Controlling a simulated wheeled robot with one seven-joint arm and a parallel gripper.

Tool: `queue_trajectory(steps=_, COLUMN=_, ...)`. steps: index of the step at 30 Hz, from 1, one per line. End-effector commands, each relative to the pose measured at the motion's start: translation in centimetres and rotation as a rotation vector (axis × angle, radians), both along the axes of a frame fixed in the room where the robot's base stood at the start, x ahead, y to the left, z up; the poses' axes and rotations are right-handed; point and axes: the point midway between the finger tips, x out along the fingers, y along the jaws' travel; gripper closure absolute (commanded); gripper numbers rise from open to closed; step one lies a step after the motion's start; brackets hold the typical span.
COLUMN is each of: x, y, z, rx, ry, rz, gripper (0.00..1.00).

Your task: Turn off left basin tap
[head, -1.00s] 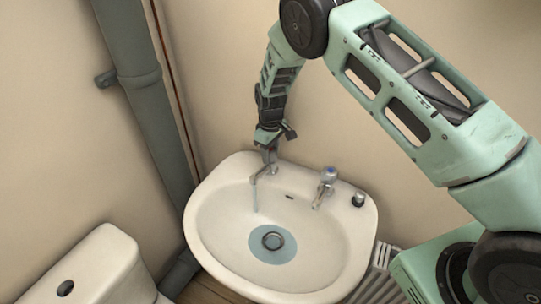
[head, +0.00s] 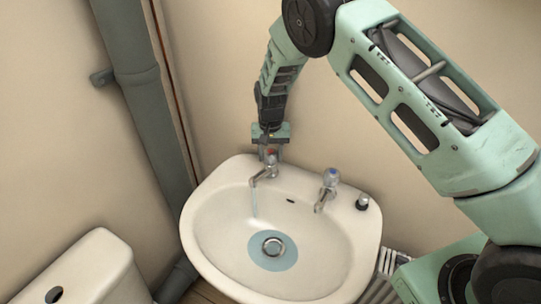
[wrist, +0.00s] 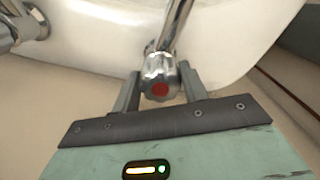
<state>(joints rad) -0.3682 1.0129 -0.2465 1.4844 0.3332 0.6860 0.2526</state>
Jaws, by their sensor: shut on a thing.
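The left basin tap (head: 266,170) is chrome with a red-marked head and stands at the back left of the white basin (head: 205,215). A thin stream of water (head: 254,203) runs from its spout into the bowl. My gripper (head: 270,150) comes down from above and is shut on the tap's head. In the wrist view the red-marked tap head (wrist: 160,88) sits between my two grey fingers (wrist: 160,92), one on each side. The far side of the head is hidden in that view.
A second tap (head: 328,186) with a blue mark stands to the right, with a small dark-topped item (head: 362,201) beyond it. Water pools around the drain (head: 273,247). A grey pipe (head: 150,110) and a white cistern (head: 90,268) are at the left. The wall is close behind.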

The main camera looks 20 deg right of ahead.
Motion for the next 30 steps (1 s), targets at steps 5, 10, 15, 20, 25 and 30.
queue_trajectory(steps=5, x=0.10, y=0.01, z=0.06, rx=0.000, ry=-0.003, rz=-0.165, gripper=0.80)
queue_trajectory(steps=10, x=0.09, y=0.04, z=0.10, rx=0.000, ry=-0.002, rz=-0.324, gripper=0.80)
queue_trajectory(steps=15, x=0.10, y=0.05, z=0.12, rx=0.000, ry=-0.002, rz=-0.465, gripper=0.80)
queue_trajectory(steps=20, x=0.13, y=0.01, z=0.14, rx=0.000, ry=-0.003, rz=-0.573, gripper=0.80)
queue_trajectory(steps=25, x=0.13, y=0.03, z=0.16, rx=0.000, ry=-0.003, rz=-0.653, gripper=0.80)
queue_trajectory(steps=30, x=0.15, y=0.07, z=0.16, rx=0.001, ry=-0.003, rz=-0.700, gripper=0.80)
